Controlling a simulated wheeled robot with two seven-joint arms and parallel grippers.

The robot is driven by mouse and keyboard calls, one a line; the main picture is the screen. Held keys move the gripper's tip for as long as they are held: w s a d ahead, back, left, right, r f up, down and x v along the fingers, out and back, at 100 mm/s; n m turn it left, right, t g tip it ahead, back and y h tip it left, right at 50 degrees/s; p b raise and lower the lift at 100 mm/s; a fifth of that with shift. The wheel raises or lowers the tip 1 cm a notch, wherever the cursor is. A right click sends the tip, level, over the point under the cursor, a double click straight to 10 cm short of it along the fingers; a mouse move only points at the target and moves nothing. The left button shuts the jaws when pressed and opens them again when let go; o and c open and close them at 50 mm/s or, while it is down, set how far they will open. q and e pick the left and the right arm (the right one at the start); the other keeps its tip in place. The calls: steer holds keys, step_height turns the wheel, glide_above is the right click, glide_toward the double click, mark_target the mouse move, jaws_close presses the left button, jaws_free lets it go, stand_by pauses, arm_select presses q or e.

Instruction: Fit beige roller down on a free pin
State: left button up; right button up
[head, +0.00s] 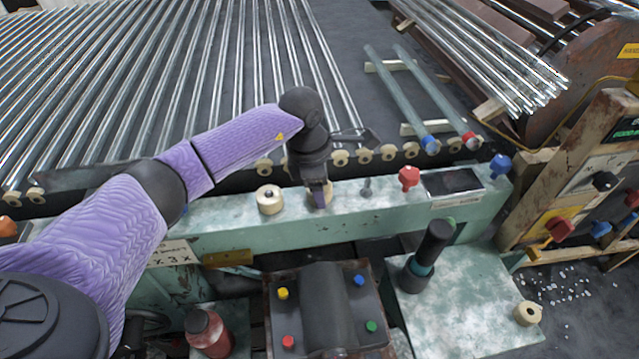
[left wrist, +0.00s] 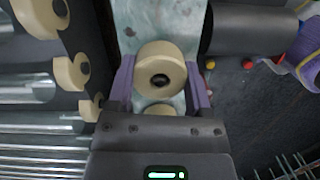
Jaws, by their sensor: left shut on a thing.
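My left gripper (head: 320,194) points down at the green beam (head: 230,232), its purple fingers shut on a beige roller (left wrist: 160,72). In the left wrist view the roller sits between the fingers, its dark centre hole facing the camera. In the head view the gripper largely hides it, and I cannot tell whether it touches the beam. A second beige roller (head: 269,200) stands on the beam to the left; a roller also shows partly behind the held one in the left wrist view (left wrist: 160,108). A bare grey pin (head: 367,187) stands just right of the gripper. My right gripper is out of view.
A red knob (head: 409,178) and dark panel (head: 453,183) are farther right on the beam. Glass tubes (head: 190,90) and small beige wheels lie behind it. In front are a button block (head: 323,300), a black cylinder (head: 430,252) and another beige roller (head: 527,313).

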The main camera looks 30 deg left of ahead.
arm_select(q)
steer(key=o, duration=1.3)
steer(key=shift+f, duration=0.1)
steer(key=shift+c, duration=0.2)
steer(key=r, duration=0.3)
steer(key=a+r+p, duration=0.1)
steer(key=r, duration=0.2)
steer(key=r+p, duration=0.1)
steer(key=r, duration=0.3)
steer(key=shift+s+a, duration=0.15)
steer(key=shift+s, duration=0.25)
steer(key=shift+f, duration=0.1)
